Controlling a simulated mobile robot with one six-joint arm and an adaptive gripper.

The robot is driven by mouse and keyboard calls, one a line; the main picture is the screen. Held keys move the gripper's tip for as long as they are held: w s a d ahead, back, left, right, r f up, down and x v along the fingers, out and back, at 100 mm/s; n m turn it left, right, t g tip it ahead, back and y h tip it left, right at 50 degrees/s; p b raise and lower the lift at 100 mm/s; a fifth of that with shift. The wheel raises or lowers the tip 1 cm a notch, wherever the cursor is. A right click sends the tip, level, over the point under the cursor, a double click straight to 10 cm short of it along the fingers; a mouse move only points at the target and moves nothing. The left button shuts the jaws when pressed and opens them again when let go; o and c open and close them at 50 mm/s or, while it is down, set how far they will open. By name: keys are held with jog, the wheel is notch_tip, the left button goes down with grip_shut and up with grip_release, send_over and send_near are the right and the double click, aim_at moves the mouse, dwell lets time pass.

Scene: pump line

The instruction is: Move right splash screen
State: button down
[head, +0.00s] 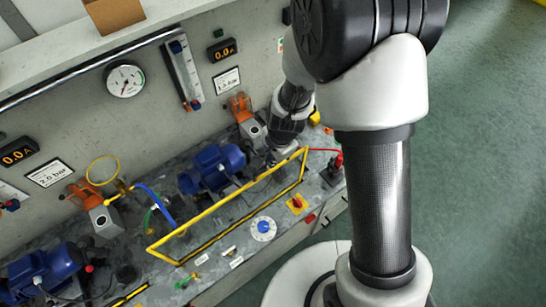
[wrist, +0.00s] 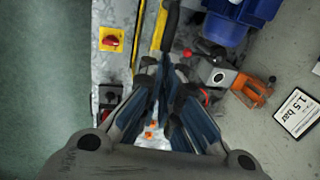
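The right splash screen (head: 225,202) is a clear panel in a thin yellow frame. It stands along the bench front, before the right blue pump. My gripper (head: 281,155) is low over the bench, at the right end of this frame, behind or at its upper bar. In the wrist view my gripper (wrist: 165,72) has its fingers close together, with a dark bar (wrist: 172,22) running away from the tips. A yellow strip (wrist: 159,28) lies just left of that bar. Whether the fingers clasp anything is unclear.
A blue pump (head: 212,168) stands behind the screen, with an orange-handled valve (head: 241,108) near the wall. Another blue pump (head: 42,272) is at left. Green floor is open at right.

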jog(key=c, duration=2.3)
grip_release()
jog(key=o, duration=0.6)
jog(key=shift+f, duration=0.1)
jog(key=r, duration=0.4)
jog(key=s+d+r, duration=0.1)
jog(key=r, duration=0.3)
jog(key=s+r, duration=0.1)
jog(key=r, duration=0.2)
jog(key=shift+d+r, duration=0.15)
jog(key=shift+r, duration=0.25)
jog(key=s+d+f+n+t+b, duration=0.1)
jog(key=s+d+n+b, duration=0.2)
jog(key=s+b, duration=0.2)
jog(key=s+d+f+n+t+b, duration=0.1)
jog(key=s+d+n+b, duration=0.3)
jog(key=s+b, duration=0.2)
jog(key=s+d+n+h+b, duration=0.1)
jog(key=s+d+n+b, duration=0.2)
jog(key=s+b, duration=0.3)
jog(key=shift+d+f+n+t+b, duration=0.4)
jog(key=shift+n+b, duration=0.2)
jog(key=shift+b, duration=0.7)
